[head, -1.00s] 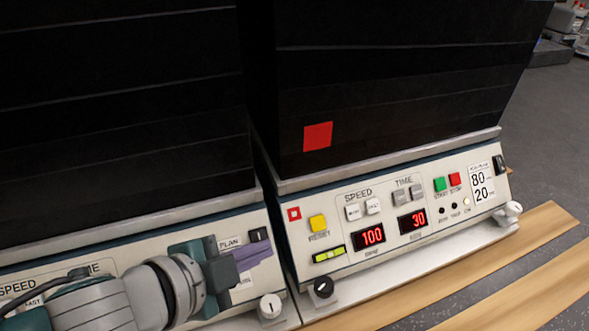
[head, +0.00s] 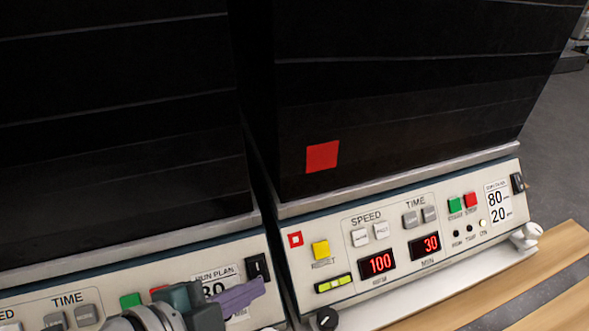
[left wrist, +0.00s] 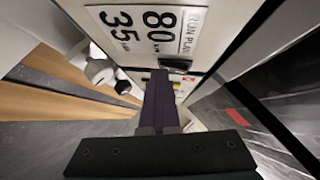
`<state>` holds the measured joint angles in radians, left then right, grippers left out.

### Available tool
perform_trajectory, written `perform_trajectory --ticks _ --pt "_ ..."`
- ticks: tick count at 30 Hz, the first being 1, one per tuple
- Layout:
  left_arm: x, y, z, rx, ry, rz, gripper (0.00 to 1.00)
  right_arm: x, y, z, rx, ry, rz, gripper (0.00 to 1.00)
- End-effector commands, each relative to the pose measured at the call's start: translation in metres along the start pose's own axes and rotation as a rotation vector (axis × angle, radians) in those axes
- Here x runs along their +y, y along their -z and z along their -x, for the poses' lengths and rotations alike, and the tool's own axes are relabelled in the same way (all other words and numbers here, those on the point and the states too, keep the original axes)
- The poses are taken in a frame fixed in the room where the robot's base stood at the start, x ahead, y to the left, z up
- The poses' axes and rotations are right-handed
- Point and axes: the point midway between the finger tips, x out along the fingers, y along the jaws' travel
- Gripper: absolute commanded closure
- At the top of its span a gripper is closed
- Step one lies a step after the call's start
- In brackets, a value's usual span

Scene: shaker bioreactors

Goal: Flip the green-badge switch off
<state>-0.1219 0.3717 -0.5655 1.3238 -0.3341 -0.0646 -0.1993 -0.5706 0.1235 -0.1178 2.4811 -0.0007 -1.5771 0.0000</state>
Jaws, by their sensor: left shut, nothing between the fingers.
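No green badge shows in either view. The left shaker's panel (head: 80,294) has a black rocker switch (head: 257,268) at its right end, also in the left wrist view (left wrist: 175,64). I cannot tell which way it is set. My left gripper (head: 250,290), with purple fingers, is shut and empty just below and in front of this switch; contact cannot be told. It also shows in the left wrist view (left wrist: 159,82), its fingers pointing towards the switch area. The right shaker has a red badge (head: 322,156) and its own black switch (head: 517,183). My right gripper is not in view.
The right shaker's panel (head: 345,222) carries several buttons and lit displays reading 100 and 30. Wooden slats (head: 480,291) lie at the lower right.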

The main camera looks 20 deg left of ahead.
Motion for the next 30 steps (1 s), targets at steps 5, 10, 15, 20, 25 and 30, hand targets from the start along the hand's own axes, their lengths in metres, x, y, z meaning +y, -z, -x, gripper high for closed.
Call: perform_trajectory --ticks 5,10,15,20,25,30 --pt "-0.012 -0.002 -0.004 -0.006 0.022 -0.003 1.0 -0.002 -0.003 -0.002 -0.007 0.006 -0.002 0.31" --pt "-0.015 0.001 -0.001 -0.005 0.021 -0.002 1.0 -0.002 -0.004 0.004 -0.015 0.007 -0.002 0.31" --pt "-0.019 0.006 0.004 -0.005 0.02 -0.002 1.0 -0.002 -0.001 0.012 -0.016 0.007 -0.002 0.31" --pt "-0.02 0.007 0.005 -0.005 0.018 -0.001 1.0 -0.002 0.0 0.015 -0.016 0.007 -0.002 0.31" --pt "-0.019 0.007 0.005 -0.005 0.017 -0.001 1.0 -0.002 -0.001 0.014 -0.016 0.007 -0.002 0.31" --pt "-0.021 0.009 0.007 -0.005 0.017 -0.001 1.0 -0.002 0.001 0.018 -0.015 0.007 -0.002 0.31"
